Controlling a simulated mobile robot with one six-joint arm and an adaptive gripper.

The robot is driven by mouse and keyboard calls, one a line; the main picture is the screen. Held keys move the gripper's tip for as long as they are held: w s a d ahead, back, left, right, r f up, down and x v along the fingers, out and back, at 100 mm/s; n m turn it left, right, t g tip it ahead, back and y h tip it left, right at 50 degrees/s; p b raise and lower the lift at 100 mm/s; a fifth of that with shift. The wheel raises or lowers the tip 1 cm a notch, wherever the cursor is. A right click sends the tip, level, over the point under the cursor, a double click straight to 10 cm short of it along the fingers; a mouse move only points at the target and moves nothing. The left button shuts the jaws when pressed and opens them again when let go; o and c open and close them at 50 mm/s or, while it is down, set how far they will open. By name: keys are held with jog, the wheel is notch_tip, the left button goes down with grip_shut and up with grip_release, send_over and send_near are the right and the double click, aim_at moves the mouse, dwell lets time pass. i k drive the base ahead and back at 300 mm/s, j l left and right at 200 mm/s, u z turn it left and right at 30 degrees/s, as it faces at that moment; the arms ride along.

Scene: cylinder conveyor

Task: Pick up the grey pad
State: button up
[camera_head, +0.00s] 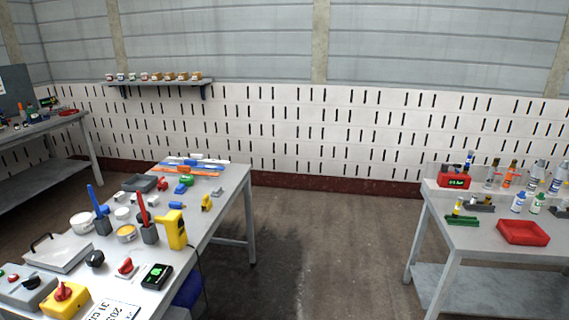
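The left workbench (228,196) holds several grey things, and I cannot tell for sure which is the grey pad. A dark grey flat piece (142,183) lies near the back left edge of this bench. A light grey flat plate (61,254) with a black handle lies near the front left. A small grey piece (217,191) lies near the bench's right edge. My gripper is not in view.
The left bench is crowded: a yellow device (174,229), a white cup (82,221), and a black meter (157,276). A right table (470,238) carries a red tray (523,232) and bottles. The floor (330,240) between them is clear. A wall shelf (160,82) holds small jars.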

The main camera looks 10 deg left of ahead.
aim_at(218, 191)
jog(key=i+u, duration=0.2)
jog(key=i, duration=0.3)
jog(key=i+u, duration=0.2)
jog(key=i, duration=0.3)
jog(key=i+l+u, duration=0.1)
jog(key=i+u, duration=0.15)
jog(key=i, duration=0.2)
jog(key=i+l+u, duration=0.2)
jog(key=i, duration=0.3)
jog(key=i+j+u, duration=0.15)
jog(key=i+u, duration=0.5)
jog(key=u, duration=0.2)
jog(key=i+u, duration=0.4)
jog(key=i+l+u, duration=0.2)
jog(key=u, duration=0.25)
jog(key=i+l+u, duration=0.4)
jog(key=k+j, duration=0.1)
